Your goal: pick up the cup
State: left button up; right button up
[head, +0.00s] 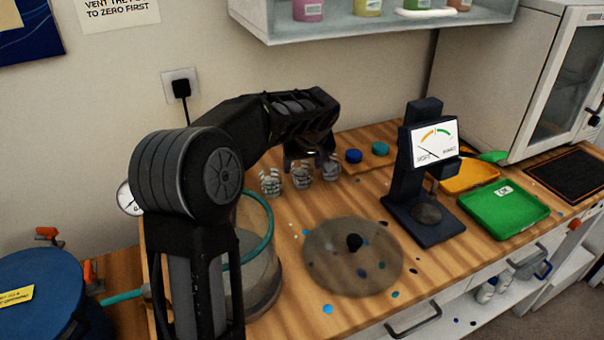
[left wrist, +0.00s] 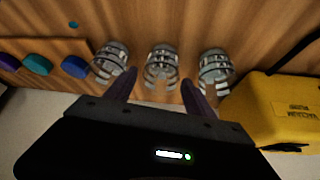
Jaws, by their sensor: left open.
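Three small clear, ribbed cups stand in a row on the wooden bench: a left cup (head: 270,183), a middle cup (head: 301,177) and a right cup (head: 330,169) in the head view. The left wrist view shows the row too, with the middle cup (left wrist: 161,67) ahead of the gap between my fingers and the others (left wrist: 110,61) (left wrist: 215,70) to either side. My right gripper is not in view.
Blue (head: 353,156) and teal (head: 380,148) lids lie right of the cups. A yellow box (left wrist: 285,105) is beside the row in the wrist view.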

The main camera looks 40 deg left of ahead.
pick_arm(q)
jog(key=shift+x, duration=1)
jog(key=c, duration=1.1)
jog(key=shift+r, duration=0.15)
